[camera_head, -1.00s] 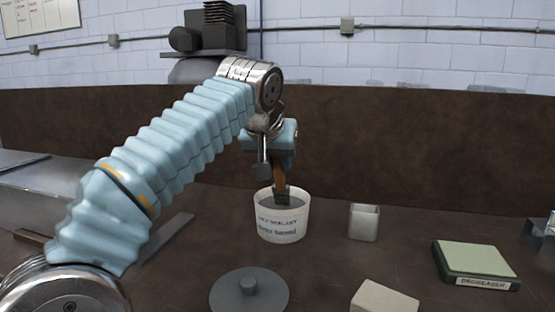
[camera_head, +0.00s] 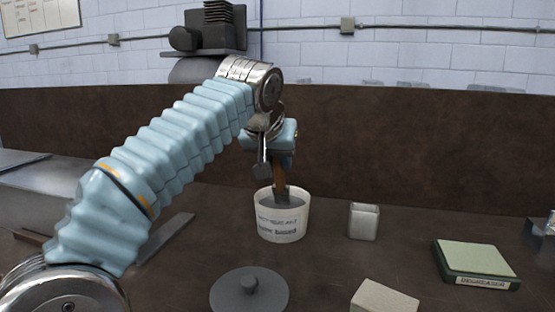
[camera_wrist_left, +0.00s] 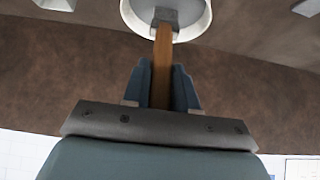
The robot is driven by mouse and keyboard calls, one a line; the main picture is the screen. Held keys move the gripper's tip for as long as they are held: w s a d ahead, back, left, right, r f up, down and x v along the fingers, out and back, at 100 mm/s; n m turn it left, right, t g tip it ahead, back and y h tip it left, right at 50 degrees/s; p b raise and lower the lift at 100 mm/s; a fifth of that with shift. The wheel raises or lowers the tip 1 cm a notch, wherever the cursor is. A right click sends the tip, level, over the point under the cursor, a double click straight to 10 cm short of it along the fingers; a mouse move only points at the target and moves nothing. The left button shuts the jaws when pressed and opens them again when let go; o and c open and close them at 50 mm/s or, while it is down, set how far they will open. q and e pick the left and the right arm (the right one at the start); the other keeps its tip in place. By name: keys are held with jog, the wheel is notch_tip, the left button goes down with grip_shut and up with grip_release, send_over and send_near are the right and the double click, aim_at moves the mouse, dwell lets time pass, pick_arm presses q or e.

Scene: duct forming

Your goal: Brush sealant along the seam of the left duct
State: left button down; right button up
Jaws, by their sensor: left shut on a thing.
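My left gripper (camera_head: 277,165) is shut on the wooden handle of a brush (camera_head: 280,180), above a white tub of grey sealant (camera_head: 282,222). The brush points down and its lower end is inside the tub's mouth. In the left wrist view, the brush handle (camera_wrist_left: 162,65) runs between the two blue fingers (camera_wrist_left: 160,85). Its metal ferrule reaches over the grey sealant in the tub (camera_wrist_left: 203,22). The bristles are hidden. My right gripper is not in view. I cannot make out the left duct or its seam clearly.
A round grey lid with a knob (camera_head: 249,291) lies in front of the tub. A small square cup (camera_head: 364,221) stands right of it. A pale block (camera_head: 384,299) is at the front, and a green degreaser pad (camera_head: 474,261) is at the right. A brown panel (camera_head: 420,150) rises behind.

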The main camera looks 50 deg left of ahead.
pick_arm(q)
jog(key=shift+r+p, duration=2.5)
jog(key=shift+r, duration=1)
